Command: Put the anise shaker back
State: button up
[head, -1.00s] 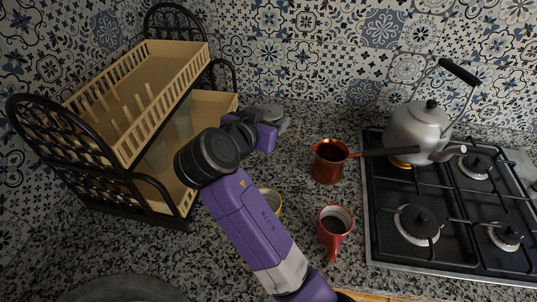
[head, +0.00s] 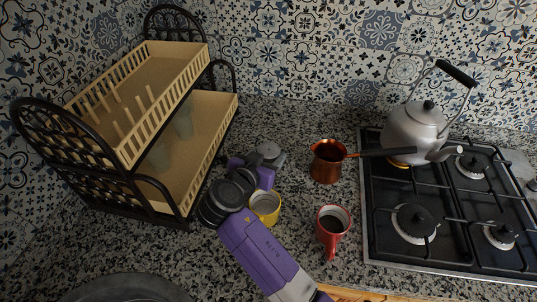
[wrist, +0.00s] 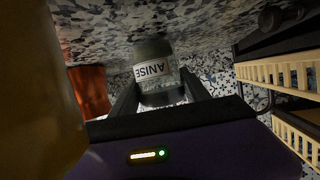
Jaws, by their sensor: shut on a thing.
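The anise shaker (wrist: 155,72) is a small clear jar with a white ANISE label, which reads upside down in the wrist view. It sits between the two dark fingers of my gripper (wrist: 158,92), which is shut on it. In the head view my gripper (head: 268,163) is low over the counter, between the dish rack and the copper pot, just behind the yellow mug. There the shaker is hard to make out against the grey gripper parts. I cannot tell whether its base touches the counter.
A two-tier dish rack (head: 146,134) stands at left. A yellow mug (head: 265,207) is close beside my wrist. A copper pot (head: 327,168) and a red mug (head: 332,228) stand to the right, before the stove (head: 450,245) with a kettle (head: 413,132). Counter behind the gripper is clear.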

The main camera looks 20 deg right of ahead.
jog(key=shift+f+b, duration=0.2)
jog(key=shift+b, duration=0.1)
jog(key=o, duration=1.5)
jog(key=shift+r, duration=0.1)
jog(key=shift+r+p, duration=0.15)
jog(key=shift+p, duration=0.15)
jog(key=b+v, duration=0.2)
jog(key=v, duration=1)
jog(key=shift+s, duration=0.1)
